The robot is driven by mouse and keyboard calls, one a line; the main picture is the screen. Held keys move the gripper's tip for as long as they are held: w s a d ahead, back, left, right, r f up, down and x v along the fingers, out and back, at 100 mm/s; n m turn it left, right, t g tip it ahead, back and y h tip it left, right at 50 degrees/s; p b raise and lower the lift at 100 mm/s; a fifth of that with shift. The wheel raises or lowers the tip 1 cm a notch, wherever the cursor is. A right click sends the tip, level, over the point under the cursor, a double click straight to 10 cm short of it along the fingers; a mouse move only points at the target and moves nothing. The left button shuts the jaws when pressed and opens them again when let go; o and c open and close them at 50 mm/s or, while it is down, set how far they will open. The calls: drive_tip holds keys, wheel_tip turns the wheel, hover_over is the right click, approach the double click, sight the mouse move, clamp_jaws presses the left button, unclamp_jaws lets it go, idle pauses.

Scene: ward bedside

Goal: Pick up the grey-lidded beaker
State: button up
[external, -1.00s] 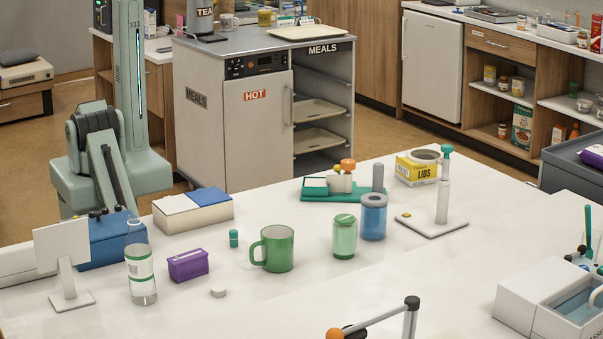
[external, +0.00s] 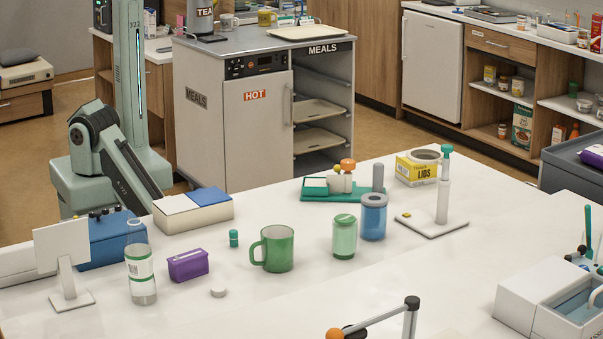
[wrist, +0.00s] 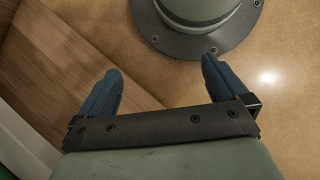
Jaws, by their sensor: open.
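The grey-lidded beaker (external: 373,222) is blue and stands upright on the white table, with its round grey lid on top. A green beaker (external: 344,238) with a green lid stands just left of it and in front. In the wrist view my gripper (wrist: 160,88) is open, its two blue fingers wide apart with nothing between them. Below it are the brown floor and a round grey-green base with a dark bolted flange. In the external view my gripper is hidden, the arm running down behind the table's far edge. The beaker is not in the wrist view.
A green mug (external: 276,250) stands left of the beakers. A white stand (external: 432,222) is to the right, a yellow LIDS box (external: 416,170) behind it. A green tray (external: 322,194) with small items lies behind the beakers. The table in front is mostly clear.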

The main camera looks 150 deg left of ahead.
drive_tip(key=s+a+f+n+y, duration=0.1)
drive_tip(key=s+a+n+y, duration=0.2)
drive_tip(key=a, duration=1.5)
drive_tip(key=s+a+n+y, duration=0.1)
drive_tip(key=s+a+n, duration=0.35)
drive_tip(key=a, duration=1.45)
drive_tip(key=w+a+r+n+t+y, duration=0.1)
drive_tip(key=w+a+r+t, duration=0.2)
drive_tip(key=a+r, duration=0.7)
drive_tip(key=w+a+r+t+y, duration=0.1)
drive_tip(key=w+a+r+t, duration=0.15)
drive_tip(key=a+r, duration=0.75)
drive_tip(key=w+a+r+m+t+y, duration=0.15)
drive_tip(key=a+r+t+y, duration=0.25)
drive_tip(key=a+r, duration=1.75)
wheel_tip(320, 180, up, 22)
drive_tip(key=m+g+h, duration=0.2)
drive_tip(key=m+h, duration=0.1)
drive_tip(key=m, duration=0.7)
hover_over(377, 207)
drive_tip(key=s, duration=0.7)
drive_tip(key=x, duration=1.3)
drive_tip(key=shift+w+d+f, duration=0.25)
drive_tip(key=shift+d+f, duration=0.1)
drive_tip(key=shift+f, duration=0.05)
drive_tip(key=c, duration=1.2)
drive_tip(key=shift+r, duration=0.1)
drive_tip(key=shift+c, duration=0.3)
